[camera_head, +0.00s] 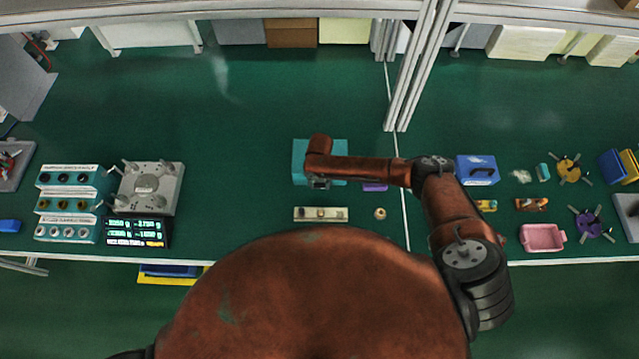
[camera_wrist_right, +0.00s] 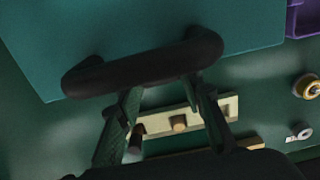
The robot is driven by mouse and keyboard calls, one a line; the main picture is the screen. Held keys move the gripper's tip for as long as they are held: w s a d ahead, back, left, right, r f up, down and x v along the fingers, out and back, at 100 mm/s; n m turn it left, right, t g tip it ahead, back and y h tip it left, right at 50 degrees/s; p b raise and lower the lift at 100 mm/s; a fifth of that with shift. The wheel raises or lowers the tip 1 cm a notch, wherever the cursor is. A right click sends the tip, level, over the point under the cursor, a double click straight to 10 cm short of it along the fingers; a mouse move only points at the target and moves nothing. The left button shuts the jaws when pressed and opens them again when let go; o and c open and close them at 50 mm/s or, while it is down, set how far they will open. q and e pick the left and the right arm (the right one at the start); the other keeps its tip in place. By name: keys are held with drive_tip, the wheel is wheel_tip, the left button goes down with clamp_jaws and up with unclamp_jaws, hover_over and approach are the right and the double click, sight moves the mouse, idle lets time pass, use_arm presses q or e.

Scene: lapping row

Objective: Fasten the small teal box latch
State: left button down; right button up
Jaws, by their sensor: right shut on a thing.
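The teal box (camera_head: 300,168) lies on the green bench near its middle, partly covered by my right arm. Its flat teal face (camera_wrist_right: 150,28) fills the upper part of the right wrist view, with a thick dark handle (camera_wrist_right: 150,66) across its near edge. My right gripper (camera_head: 318,183) is at the box's front. In the right wrist view my right gripper's fingers (camera_wrist_right: 165,100) reach up to the handle, and their tips are hidden behind it. The jaws are shut on part of the box. I cannot make out the latch. My left gripper is not in view.
A pale strip with several knobs (camera_head: 308,214) and a small brass piece (camera_head: 380,213) lie in front. A purple tray (camera_head: 376,187) is right beside the box. A blue case (camera_head: 470,165) stands further right, a grey fixture (camera_head: 146,200) left. An upright metal post (camera_head: 412,80) stands behind.

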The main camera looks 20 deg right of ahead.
drive_tip(key=shift+a+h, duration=0.1)
drive_tip(key=shift+h, duration=0.2)
drive_tip(key=shift+w+a+h+b, duration=0.1)
drive_tip(key=shift+a+h+b, duration=0.1)
drive_tip(key=shift+h+b, duration=0.3)
drive_tip(key=shift+a+f+g+h+b, duration=0.15)
drive_tip(key=shift+g+h+b, duration=0.25)
drive_tip(key=shift+h+b, duration=0.25)
drive_tip(key=shift+w+a+f+g+h+b, duration=0.1)
drive_tip(key=shift+g+h+b, duration=0.05)
drive_tip(key=shift+h+b, duration=0.45)
drive_tip(key=shift+a+f+g+h+b, duration=0.1)
drive_tip(key=shift+g+h+b, duration=0.05)
drive_tip(key=shift+h+b, duration=0.35)
drive_tip(key=shift+r+g+h+b, duration=0.1)
drive_tip(key=shift+g+h+b, duration=0.2)
drive_tip(key=shift+h+b, duration=0.8)
drive_tip(key=o, duration=1.2)
drive_tip(key=shift+c, duration=0.2)
